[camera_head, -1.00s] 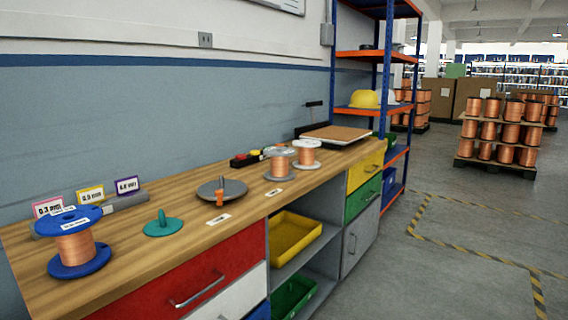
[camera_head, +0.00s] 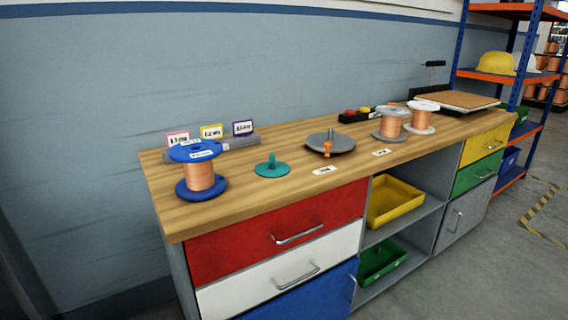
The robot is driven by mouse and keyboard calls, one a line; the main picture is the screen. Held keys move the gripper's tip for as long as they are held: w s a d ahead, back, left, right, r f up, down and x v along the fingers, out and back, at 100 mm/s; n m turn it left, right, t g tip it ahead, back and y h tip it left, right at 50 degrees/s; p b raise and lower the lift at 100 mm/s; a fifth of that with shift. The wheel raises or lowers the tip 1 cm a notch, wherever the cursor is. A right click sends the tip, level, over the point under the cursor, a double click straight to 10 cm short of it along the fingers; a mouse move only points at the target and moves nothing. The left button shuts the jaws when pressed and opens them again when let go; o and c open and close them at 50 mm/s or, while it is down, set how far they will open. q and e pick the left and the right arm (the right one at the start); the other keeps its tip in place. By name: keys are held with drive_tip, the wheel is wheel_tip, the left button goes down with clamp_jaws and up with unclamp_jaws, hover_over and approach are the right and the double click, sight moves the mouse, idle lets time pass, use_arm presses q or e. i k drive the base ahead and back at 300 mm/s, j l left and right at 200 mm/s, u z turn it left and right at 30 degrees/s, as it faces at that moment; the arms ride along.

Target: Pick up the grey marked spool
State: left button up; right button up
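A grey spool (camera_head: 390,125) wound with copper wire stands upright on the wooden workbench, right of the middle. A white spool (camera_head: 421,117) with copper wire stands just right of it and overlaps it in view. A blue spool (camera_head: 200,176) with copper wire and a label on its top stands near the left end of the bench. I cannot read a mark on the grey spool from here. Neither of my grippers is in view.
The bench (camera_head: 240,205) also holds a teal spindle base (camera_head: 272,168), a grey disc with an orange piece (camera_head: 330,144), label cards (camera_head: 211,132) and a flat board (camera_head: 458,99). A shelf rack with a yellow helmet (camera_head: 495,63) stands at right. Floor is clear at lower right.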

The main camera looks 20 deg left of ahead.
sight(389, 133)
drive_tip(key=l+u, duration=0.1)
drive_tip(key=u, duration=0.25)
drive_tip(key=i+l+u, duration=0.1)
drive_tip(key=u, duration=0.25)
drive_tip(key=l+u, duration=0.2)
drive_tip(key=u, duration=0.2)
drive_tip(key=l+u, duration=0.45)
drive_tip(key=l, duration=0.65)
drive_tip(key=i, duration=0.05)
